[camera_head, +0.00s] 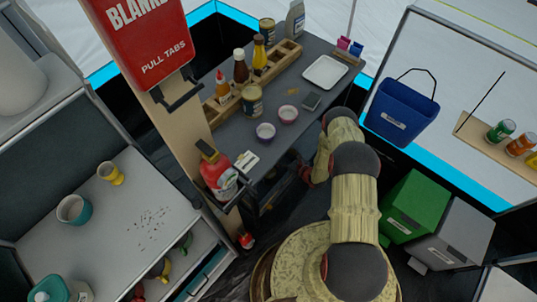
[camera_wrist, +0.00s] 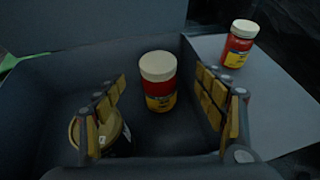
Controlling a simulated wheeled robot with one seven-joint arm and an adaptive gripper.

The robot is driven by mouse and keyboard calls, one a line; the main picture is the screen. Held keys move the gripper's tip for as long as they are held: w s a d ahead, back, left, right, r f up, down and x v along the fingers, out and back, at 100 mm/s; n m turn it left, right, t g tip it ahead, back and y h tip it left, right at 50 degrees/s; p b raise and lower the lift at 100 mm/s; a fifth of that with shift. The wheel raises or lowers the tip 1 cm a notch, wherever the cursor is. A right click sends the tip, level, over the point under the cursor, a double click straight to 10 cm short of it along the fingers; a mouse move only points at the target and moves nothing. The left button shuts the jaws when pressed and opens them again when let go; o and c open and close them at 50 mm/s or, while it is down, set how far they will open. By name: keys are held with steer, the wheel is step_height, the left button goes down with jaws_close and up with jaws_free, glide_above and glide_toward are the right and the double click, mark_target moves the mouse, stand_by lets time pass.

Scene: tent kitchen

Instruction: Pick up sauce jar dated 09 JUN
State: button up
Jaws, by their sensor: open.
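In the wrist view, a jar (camera_wrist: 160,88) with a cream lid and a red and yellow label stands in a dark grey compartment (camera_wrist: 65,75). My open gripper (camera_wrist: 160,76) has one yellow-padded finger on each side of it, with visible gaps. A second, similar jar (camera_wrist: 238,50) stands on a grey surface (camera_wrist: 273,75) outside the compartment at the right. No date can be read on either jar. In the head view my arm reaches down beside the dark counter, and my gripper is hidden there.
A round tin (camera_wrist: 110,135) sits in the compartment, partly behind the left finger. In the head view, the dark counter (camera_head: 305,68) carries bottles, two small bowls and a white tray (camera_head: 325,72). A blue bucket (camera_head: 400,108) and green bin (camera_head: 415,207) are at the right.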

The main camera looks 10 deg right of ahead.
steer(key=b+x, duration=0.1)
steer(key=x, duration=0.2)
steer(key=b+x, duration=0.1)
steer(key=x, duration=0.1)
steer(key=shift+w+a+f, duration=0.1)
steer(key=shift+a+f, duration=0.2)
steer(key=shift+f, duration=0.25)
steer(key=shift+w+a+b, duration=0.15)
steer(key=shift+w+b, duration=0.15)
steer(key=shift+w, duration=0.05)
steer(key=shift+c, duration=1)
jaws_close()
